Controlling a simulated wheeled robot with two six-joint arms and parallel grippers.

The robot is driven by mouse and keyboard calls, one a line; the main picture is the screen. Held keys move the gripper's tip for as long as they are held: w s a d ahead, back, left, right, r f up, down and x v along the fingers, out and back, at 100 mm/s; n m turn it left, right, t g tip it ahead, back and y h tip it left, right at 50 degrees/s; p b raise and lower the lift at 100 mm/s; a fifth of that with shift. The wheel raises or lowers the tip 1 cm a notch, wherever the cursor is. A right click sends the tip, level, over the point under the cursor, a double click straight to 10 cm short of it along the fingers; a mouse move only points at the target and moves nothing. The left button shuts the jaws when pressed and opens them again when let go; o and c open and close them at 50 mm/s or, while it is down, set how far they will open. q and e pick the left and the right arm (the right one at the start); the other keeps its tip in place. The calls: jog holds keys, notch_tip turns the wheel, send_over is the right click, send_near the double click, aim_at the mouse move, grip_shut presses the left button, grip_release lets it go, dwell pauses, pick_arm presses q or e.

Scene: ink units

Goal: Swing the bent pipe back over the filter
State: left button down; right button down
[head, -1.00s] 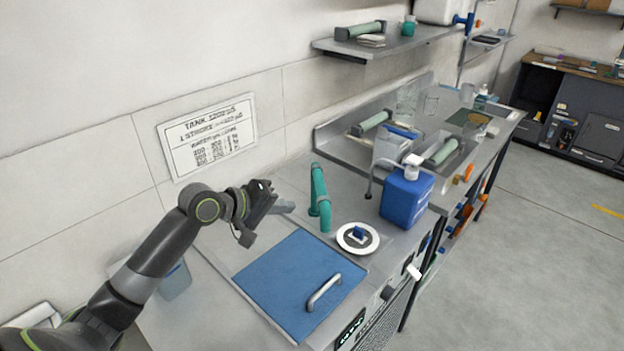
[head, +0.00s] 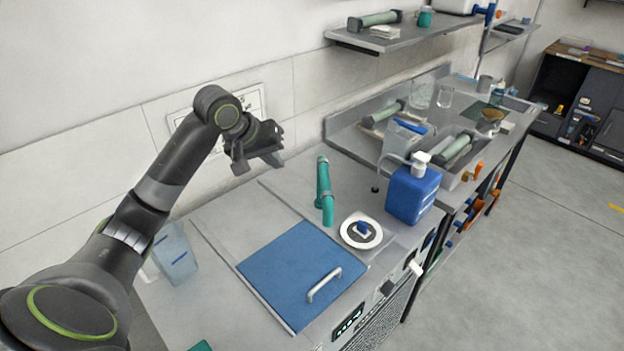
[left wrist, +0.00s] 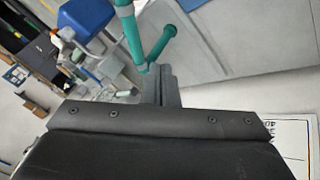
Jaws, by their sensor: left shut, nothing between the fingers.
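The bent pipe (head: 324,190) is teal and rises from the worktop, its outlet end low at the left of the filter, not over it. In the left wrist view the pipe (left wrist: 130,38) shows just beyond the fingertips (left wrist: 160,75). My right gripper is not in view.
A blue pump bottle (head: 412,193) stands right of the filter. A blue lid (head: 295,268) with a metal handle covers the front left. A wall with a sign (head: 255,98) is close behind my left arm. A sink with clutter lies further right.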

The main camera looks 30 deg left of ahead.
aim_at(325, 188)
pick_arm(q)
jog(key=w+d+f+p, duration=0.3)
jog(key=w+d+f, duration=0.2)
jog(key=w+f, duration=0.2)
notch_tip(325, 188, down, 2)
jog(key=shift+d+f+p, duration=0.1)
jog(key=shift+d+p, duration=0.1)
jog(key=shift+p, duration=0.1)
jog(key=shift+w, duration=0.1)
dwell(0.4)
